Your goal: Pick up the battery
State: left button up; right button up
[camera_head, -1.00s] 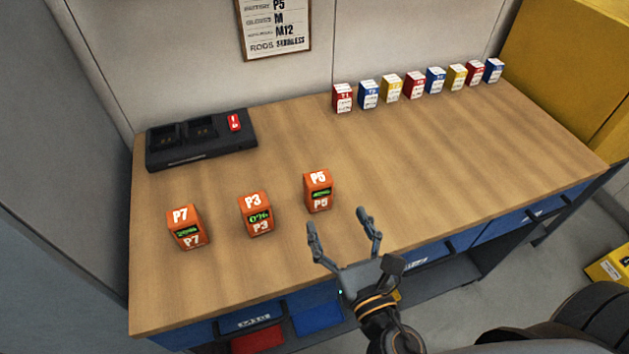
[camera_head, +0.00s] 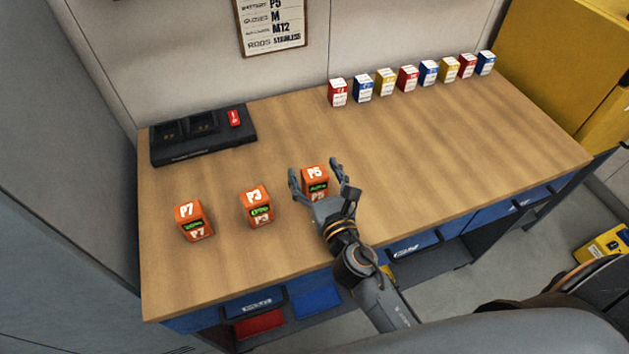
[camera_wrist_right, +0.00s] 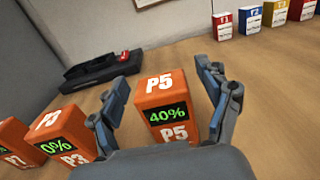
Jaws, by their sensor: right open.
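Three orange batteries stand in a row on the wooden workbench (camera_head: 420,160): P7 (camera_head: 194,222) at left, P3 (camera_head: 257,206) in the middle and P5 (camera_head: 315,178) at right. My right gripper (camera_head: 318,172) is open, with its fingers on either side of P5. In the right wrist view, P5 (camera_wrist_right: 165,108) reads 40% and stands between the open fingers, with a visible gap on each side. P3 (camera_wrist_right: 65,136) there reads 0%. My left gripper is not in view.
A black charger (camera_head: 203,137) with a red marker stands at the back left. Several small red, blue and yellow boxes (camera_head: 408,78) line the bench's back right. A sign (camera_head: 271,25) hangs on the wall.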

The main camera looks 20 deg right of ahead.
jog(key=shift+s, duration=0.1)
jog(key=c, duration=0.3)
jog(key=shift+r, duration=0.1)
jog(key=c, duration=1.3)
jog(key=shift+o, duration=0.2)
jog(key=shift+r, duration=0.1)
jog(key=shift+r, duration=0.3)
notch_tip(320, 180, up, 3)
jog(key=shift+f+p, duration=0.1)
jog(key=shift+p, duration=1)
jog(key=s+d+r, duration=0.2)
jog(key=s+r, duration=0.7)
jog(key=s, duration=0.4)
jog(key=shift+s+d+r+p, duration=0.15)
jog(key=shift+s+r+p, duration=0.05)
jog(key=shift+s+p, duration=0.2)
